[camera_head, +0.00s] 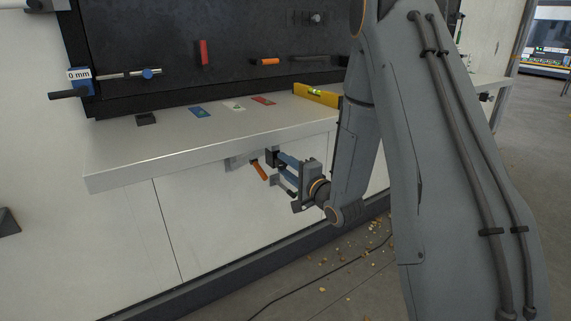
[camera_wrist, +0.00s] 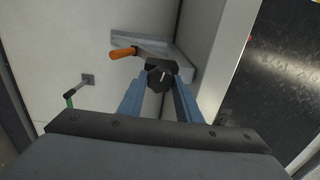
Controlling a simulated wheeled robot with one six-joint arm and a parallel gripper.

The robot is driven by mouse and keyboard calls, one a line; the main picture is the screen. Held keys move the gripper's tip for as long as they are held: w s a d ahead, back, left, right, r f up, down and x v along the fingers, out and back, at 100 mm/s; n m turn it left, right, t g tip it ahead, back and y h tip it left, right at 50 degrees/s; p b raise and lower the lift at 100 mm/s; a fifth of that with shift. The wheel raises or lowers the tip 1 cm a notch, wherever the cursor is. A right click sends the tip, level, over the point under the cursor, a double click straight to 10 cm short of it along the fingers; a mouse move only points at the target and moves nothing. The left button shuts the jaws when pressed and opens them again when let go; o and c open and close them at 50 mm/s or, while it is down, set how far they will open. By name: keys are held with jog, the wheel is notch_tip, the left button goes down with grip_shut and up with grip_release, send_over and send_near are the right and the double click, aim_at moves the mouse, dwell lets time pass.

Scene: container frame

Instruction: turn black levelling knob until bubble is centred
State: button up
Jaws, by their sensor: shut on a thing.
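The black levelling knob (camera_wrist: 158,78) sits between the two blue fingers of my gripper (camera_wrist: 160,88) in the wrist view, with a pale line on its face. My gripper (camera_head: 282,166) is shut on the knob, under the front edge of the bench, in the head view. A yellow spirit level (camera_head: 318,95) lies on the bench top near its back, partly hidden by my arm. Its greenish vial (camera_head: 314,91) shows, but the bubble's position is too small to tell.
An orange-handled lever (camera_head: 259,170) is just left of my gripper; it also shows in the wrist view (camera_wrist: 124,53). A green-tipped crank (camera_wrist: 76,92) is on the cabinet front. The bench top (camera_head: 130,160) overhangs my gripper. Coloured cards and a black block (camera_head: 146,119) lie on it.

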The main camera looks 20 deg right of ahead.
jog(key=m+p, duration=0.1)
jog(key=m, duration=0.2)
jog(key=shift+m, duration=0.3)
jog(key=shift+f+m+p, duration=0.1)
jog(key=shift+m+p, duration=0.5)
jog(key=shift+m, duration=1.3)
jog(key=o, duration=1)
jog(key=shift+o, duration=0.2)
jog(key=b+v, duration=0.2)
jog(key=v, duration=0.6)
